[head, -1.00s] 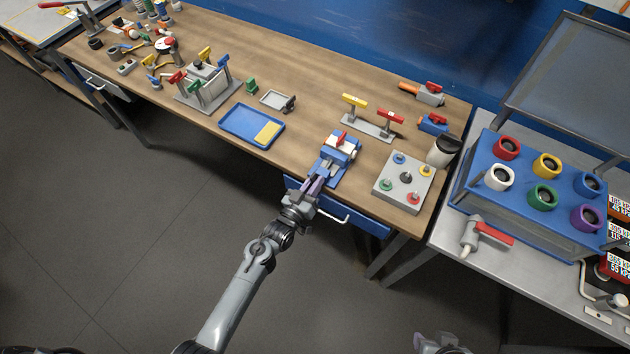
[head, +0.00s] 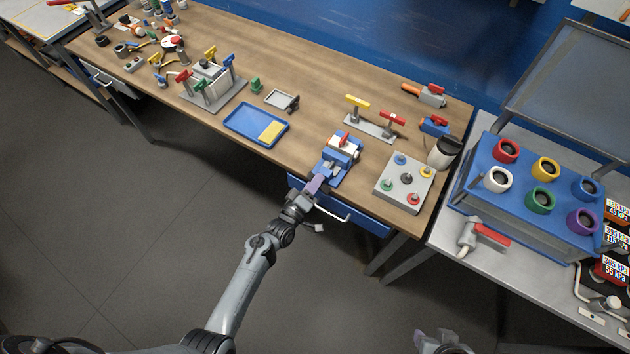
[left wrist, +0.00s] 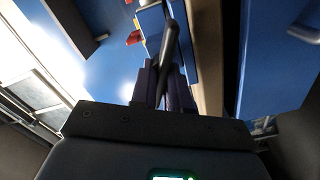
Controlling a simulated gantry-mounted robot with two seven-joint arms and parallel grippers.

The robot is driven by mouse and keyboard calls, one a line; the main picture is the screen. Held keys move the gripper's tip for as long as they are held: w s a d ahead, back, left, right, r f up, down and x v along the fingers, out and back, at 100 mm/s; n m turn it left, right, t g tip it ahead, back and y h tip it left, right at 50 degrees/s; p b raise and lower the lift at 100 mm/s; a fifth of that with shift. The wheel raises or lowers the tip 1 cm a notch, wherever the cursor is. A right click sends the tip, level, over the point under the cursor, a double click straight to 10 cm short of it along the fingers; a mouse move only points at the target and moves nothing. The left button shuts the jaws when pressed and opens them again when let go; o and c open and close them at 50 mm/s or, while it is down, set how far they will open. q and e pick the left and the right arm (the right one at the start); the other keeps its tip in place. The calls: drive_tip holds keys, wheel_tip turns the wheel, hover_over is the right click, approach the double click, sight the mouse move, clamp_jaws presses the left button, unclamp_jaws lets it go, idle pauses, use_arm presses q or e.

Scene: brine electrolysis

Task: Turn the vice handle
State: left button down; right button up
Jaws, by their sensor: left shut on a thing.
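The blue vice (head: 336,160) with its white block and red part stands at the front edge of the wooden bench. My left gripper (head: 315,184) is at the vice's front end, at the bench edge, with its fingers shut on the vice handle. In the left wrist view the dark handle bar (left wrist: 168,55) runs between the gripper fingers (left wrist: 165,88), and part of the blue vice shows behind it. The grip itself is small and partly hidden in the head view. My right gripper (head: 442,342) is at the bottom edge, away from the bench; its jaws are unclear.
A grey plate with coloured knobs (head: 388,194) stands right of the vice. A blue tray with a yellow block (head: 240,129) lies to its left. A blue drawer (head: 372,222) with a handle is below the bench edge. Open floor lies in front.

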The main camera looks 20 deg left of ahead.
use_arm(q)
drive_tip(key=shift+n, duration=0.3)
drive_tip(key=c, duration=1.2)
unclamp_jaws()
drive_tip(key=s+a, duration=0.1)
drive_tip(key=s, duration=0.9)
drive_tip(key=shift+s+a+p, duration=0.35)
